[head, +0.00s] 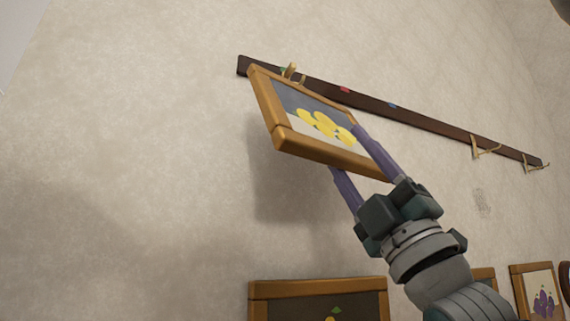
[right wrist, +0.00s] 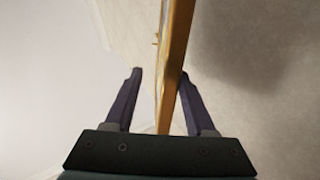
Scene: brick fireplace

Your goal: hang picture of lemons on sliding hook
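The picture of lemons (head: 324,123), in a wooden frame, is at the left end of the dark rail (head: 430,122) in the head view, its lower edge tilted out from the wall. A brass hook (head: 290,71) shows just above its top edge; whether the frame hangs on it is hidden. My right gripper (head: 347,150) straddles the frame's lower right part, one finger in front, one behind. In the right wrist view the frame's edge (right wrist: 175,65) runs between the fingers, close to the right one, with a gap to the left one. My left gripper is not in view.
Two more brass hooks, one midway right (head: 480,147) and one at the end (head: 534,163), are on the rail, with red (head: 344,90) and blue (head: 392,105) marks between. Other framed pictures (head: 318,290) (head: 541,292) stand below. The wall at left is bare.

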